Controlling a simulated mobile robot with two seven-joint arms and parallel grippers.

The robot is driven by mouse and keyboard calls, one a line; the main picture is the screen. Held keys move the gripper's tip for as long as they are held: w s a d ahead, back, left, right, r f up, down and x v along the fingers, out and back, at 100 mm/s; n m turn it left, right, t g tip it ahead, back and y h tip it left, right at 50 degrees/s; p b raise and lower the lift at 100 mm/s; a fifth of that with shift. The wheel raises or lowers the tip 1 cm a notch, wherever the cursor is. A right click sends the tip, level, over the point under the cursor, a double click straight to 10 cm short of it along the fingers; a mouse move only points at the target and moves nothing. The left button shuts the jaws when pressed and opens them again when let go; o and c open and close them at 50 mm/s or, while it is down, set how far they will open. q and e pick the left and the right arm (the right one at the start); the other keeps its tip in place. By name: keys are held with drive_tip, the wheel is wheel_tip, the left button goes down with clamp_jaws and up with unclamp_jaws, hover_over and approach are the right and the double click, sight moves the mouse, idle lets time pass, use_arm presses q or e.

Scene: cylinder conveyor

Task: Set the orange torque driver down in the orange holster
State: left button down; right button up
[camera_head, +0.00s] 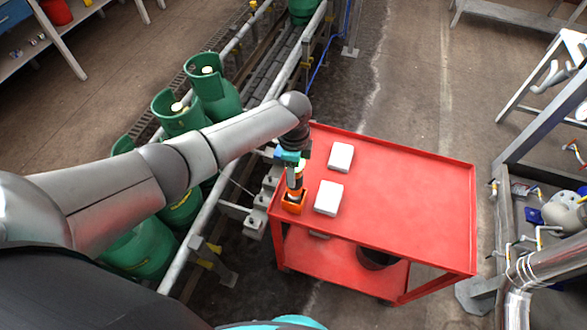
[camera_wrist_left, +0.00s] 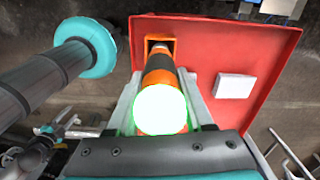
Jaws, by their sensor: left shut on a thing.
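The orange holster (camera_head: 292,207) is fixed at the near left corner of the red cart. It also shows at the top of the left wrist view (camera_wrist_left: 147,24), with a dark opening. My left gripper (camera_head: 292,164) is above the holster, shut on the orange torque driver (camera_head: 295,181). In the left wrist view the driver (camera_wrist_left: 160,78) runs between the fingers, its bright white round end towards the camera. Its far end overlaps the holster opening; how deep it sits, I cannot tell. The driver looks nearly upright. My right gripper is not in view.
Two white boxes, one nearer (camera_head: 328,198) and one farther (camera_head: 341,157), lie on the red cart (camera_head: 420,200) right of the holster. Green gas cylinders (camera_head: 213,90) stand along the conveyor rail (camera_head: 226,190) at left. The cart's right half is bare.

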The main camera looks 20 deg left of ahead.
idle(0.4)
use_arm(q)
drive_tip(key=shift+f+b, duration=1.1)
drive_tip(key=shift+f, duration=0.45)
drive_tip(key=shift+c, duration=1)
unclamp_jaws()
